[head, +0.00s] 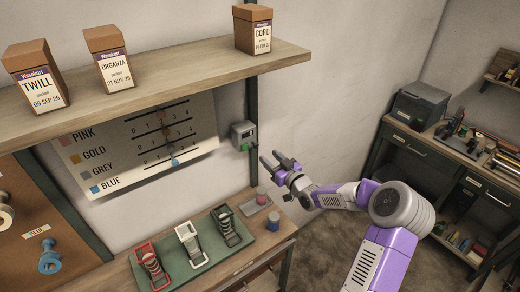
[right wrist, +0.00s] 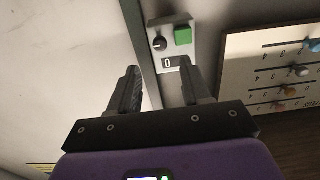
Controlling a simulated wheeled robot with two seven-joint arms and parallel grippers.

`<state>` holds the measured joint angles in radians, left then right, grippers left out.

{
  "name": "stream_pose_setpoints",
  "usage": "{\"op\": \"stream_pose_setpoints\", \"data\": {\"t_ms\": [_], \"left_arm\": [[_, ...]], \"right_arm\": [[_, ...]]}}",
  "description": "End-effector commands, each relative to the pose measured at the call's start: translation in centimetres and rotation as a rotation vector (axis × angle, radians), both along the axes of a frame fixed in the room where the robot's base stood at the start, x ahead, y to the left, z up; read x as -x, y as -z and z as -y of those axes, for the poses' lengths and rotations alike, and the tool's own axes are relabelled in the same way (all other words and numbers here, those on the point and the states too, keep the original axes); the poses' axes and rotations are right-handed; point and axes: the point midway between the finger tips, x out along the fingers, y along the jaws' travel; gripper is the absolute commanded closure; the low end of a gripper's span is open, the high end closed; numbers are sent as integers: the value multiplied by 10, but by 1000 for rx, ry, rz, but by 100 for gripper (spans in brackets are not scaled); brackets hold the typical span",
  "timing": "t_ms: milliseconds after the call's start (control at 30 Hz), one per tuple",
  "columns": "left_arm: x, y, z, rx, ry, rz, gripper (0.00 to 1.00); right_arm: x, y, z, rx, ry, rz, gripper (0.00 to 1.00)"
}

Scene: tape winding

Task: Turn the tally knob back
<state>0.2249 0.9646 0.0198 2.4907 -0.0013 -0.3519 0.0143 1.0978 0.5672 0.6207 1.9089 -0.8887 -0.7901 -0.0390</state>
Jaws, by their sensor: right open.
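The tally box (head: 243,132) is a small grey unit on the wall beside the green post, in the middle of the head view. In the right wrist view, the box (right wrist: 174,20) carries a round black knob (right wrist: 159,43), a green button (right wrist: 183,36) and a small display (right wrist: 172,62) that seems to read 0. My right gripper (head: 272,158) is open and empty, below and to the right of the box, apart from it. In the right wrist view, its spread fingers (right wrist: 163,75) point toward the box, with the knob beyond the fingertips. My left gripper is out of view.
A chart board (head: 140,145) with coloured markers on lines hangs left of the box. A shelf (head: 150,80) with several cartons juts out above. Below, a bench (head: 245,255) holds clamp-like devices and spools. A workbench (head: 430,150) stands at the right.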

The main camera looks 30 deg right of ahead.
Motion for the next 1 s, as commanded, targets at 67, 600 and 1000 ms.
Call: {"op": "stream_pose_setpoints", "data": {"t_ms": [67, 600, 1000], "left_arm": [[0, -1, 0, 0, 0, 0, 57], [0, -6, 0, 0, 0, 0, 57], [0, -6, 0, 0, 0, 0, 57]], "right_arm": [[-10, -1, -2, 1, -3, 3, 52], [-70, 1, -7, -3, -1, -2, 52], [-70, 1, -7, -3, -1, -3, 73]]}}
